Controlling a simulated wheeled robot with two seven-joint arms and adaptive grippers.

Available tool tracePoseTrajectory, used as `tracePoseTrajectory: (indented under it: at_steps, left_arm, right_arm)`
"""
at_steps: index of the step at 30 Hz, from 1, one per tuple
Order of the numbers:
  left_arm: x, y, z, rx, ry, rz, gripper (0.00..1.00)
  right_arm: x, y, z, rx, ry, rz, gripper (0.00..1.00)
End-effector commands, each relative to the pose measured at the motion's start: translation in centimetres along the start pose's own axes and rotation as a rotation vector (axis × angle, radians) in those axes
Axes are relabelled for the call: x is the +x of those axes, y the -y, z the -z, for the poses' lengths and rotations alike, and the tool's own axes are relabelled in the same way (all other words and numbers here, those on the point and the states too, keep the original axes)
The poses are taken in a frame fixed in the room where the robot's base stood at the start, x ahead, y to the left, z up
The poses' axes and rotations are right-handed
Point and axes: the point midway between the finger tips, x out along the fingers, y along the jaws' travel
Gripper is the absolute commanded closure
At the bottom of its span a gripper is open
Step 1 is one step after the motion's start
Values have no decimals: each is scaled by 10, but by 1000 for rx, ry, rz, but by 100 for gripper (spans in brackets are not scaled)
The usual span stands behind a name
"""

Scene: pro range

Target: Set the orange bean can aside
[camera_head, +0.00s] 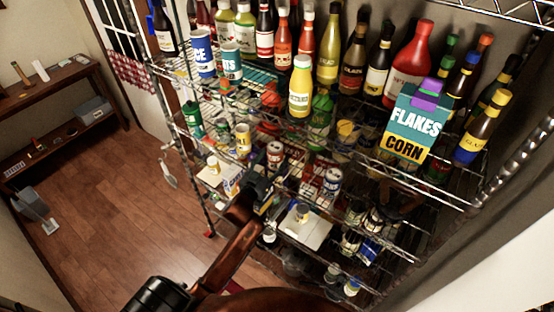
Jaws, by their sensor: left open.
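A small can with a reddish-orange and white label (274,153) stands on a middle shelf of the wire rack. Its print is too small to read, so I cannot be sure that it is the orange bean can. Another can with a white, blue and red label (332,181) stands to its right. My left gripper (264,189) reaches in from the lower left at the rack's front. It is open, just below the first can in the picture, with nothing seen between its fingers. My right gripper is not in view.
The wire rack (467,199) is crowded. Its top shelf holds several bottles and a corn flakes box (410,122). A yellow can (243,138) stands left of the reddish can. A wooden side table (60,80) stands far left.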

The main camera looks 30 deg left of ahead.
Motion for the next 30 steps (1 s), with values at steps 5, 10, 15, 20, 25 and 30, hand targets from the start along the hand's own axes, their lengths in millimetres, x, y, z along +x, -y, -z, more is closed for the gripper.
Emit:
tracePoseTrajectory:
  at_steps: [5,10,15,20,25,30]
  left_arm:
    - [-32,0,-5,-1,3,0,39]
    - [-70,0,-5,0,4,0,39]
    - [-99,0,-4,-1,4,1,39]
    - [-115,0,-2,-1,2,0,39]
    - [-119,0,-2,-1,2,0,39]
    - [-118,0,-5,0,7,1,39]
  right_arm:
    - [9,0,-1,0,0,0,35]
    - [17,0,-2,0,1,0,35]
    - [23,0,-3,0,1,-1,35]
    - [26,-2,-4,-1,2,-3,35]
    - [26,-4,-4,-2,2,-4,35]
    - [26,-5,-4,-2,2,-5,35]
